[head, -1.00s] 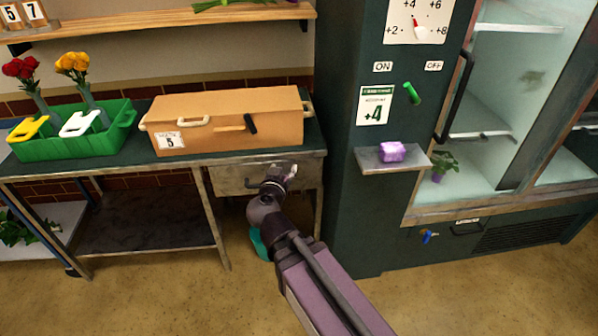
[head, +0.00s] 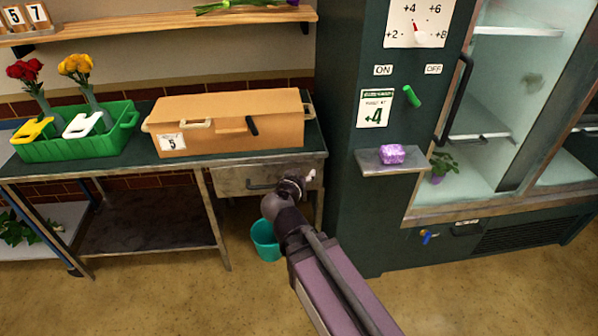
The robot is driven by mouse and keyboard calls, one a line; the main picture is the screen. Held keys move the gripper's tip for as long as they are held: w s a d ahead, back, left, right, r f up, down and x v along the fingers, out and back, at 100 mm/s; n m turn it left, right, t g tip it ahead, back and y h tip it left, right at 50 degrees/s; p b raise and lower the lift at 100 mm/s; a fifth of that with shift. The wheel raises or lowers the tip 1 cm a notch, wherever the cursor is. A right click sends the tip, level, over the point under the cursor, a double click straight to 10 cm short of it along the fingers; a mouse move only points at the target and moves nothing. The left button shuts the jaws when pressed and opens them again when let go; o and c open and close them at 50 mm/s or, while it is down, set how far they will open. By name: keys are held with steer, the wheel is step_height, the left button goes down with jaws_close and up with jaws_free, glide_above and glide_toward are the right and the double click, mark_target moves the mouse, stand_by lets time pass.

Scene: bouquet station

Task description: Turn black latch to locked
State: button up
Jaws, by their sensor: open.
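The black latch (head: 252,126) sits on the front of the orange-brown box (head: 225,108), right of the middle. It is short and stands nearly upright, tilted a little. A thin strip at its left is too small to make out. The box lies on the dark-topped workbench. My gripper (head: 310,176) is in front of the bench drawer (head: 228,181), below and to the right of the latch. It is apart from the latch, open, and nothing shows in it. My arm hides part of its fingers.
A green crate (head: 128,134) with white and yellow pieces and vases of red and yellow flowers stands left of the box. A wall shelf (head: 150,26) is above. The dark cabinet, with a small ledge (head: 412,167), rises at right. A teal bucket (head: 264,242) stands below the gripper.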

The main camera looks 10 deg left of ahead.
steer(key=s+d+f+g+y, duration=0.1)
steer(key=s+d+f+g, duration=0.2)
steer(key=d, duration=0.5)
steer(key=s+d+f+g+y, duration=0.1)
steer(key=s+d+f+g, duration=0.2)
steer(key=d+f+g, duration=0.2)
steer(key=s+d+f+g, duration=0.3)
steer(key=d+f+g, duration=0.2)
steer(key=d, duration=0.6)
steer(key=shift+s+n+g+y, duration=0.15)
steer(key=shift+n+g+y, duration=0.25)
steer(key=shift+g, duration=0.3)
steer(key=shift+c, duration=0.6)
steer(key=shift+a, duration=0.15)
